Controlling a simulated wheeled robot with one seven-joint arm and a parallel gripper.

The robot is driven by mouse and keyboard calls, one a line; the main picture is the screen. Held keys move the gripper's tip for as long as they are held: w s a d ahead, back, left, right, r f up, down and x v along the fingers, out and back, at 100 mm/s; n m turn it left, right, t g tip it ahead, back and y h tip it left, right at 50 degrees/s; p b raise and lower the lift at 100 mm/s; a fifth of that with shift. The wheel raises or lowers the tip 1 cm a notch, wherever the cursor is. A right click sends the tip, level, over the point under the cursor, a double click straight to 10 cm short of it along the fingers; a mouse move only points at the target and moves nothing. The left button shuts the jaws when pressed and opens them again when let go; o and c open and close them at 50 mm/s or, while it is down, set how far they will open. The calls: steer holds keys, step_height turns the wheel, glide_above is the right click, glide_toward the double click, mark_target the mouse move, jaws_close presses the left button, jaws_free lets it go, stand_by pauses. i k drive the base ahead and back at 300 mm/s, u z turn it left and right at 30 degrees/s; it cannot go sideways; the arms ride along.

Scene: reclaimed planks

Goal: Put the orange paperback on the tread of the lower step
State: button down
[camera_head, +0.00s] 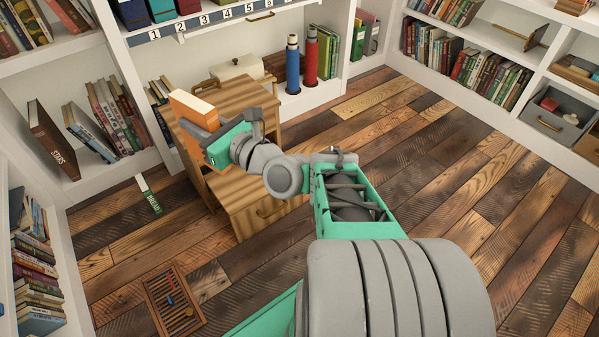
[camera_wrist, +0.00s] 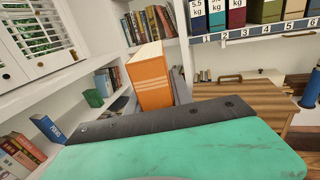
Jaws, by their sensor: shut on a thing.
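The orange paperback (camera_head: 193,104) is held by my gripper (camera_head: 203,130), beside the left edge of the wooden step stool's upper step (camera_head: 243,92). Its orange cover and pale page edge also show in the wrist view (camera_wrist: 152,82), standing up beyond the dark finger (camera_wrist: 160,121). My gripper is shut on the book; the finger hides part of it. The lower step's tread (camera_head: 247,191) is in front of the upper step, bare where it shows. My arm covers part of the stool.
Shelves with books (camera_head: 112,118) stand at the left and back. A blue bottle (camera_head: 292,65) and a red bottle (camera_head: 311,55) stand behind the stool. The plank floor at right is clear.

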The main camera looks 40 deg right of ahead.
mark_target(260, 185)
steer(key=z, duration=2.1)
steer(key=i, duration=3.35)
steer(key=z, duration=5.85)
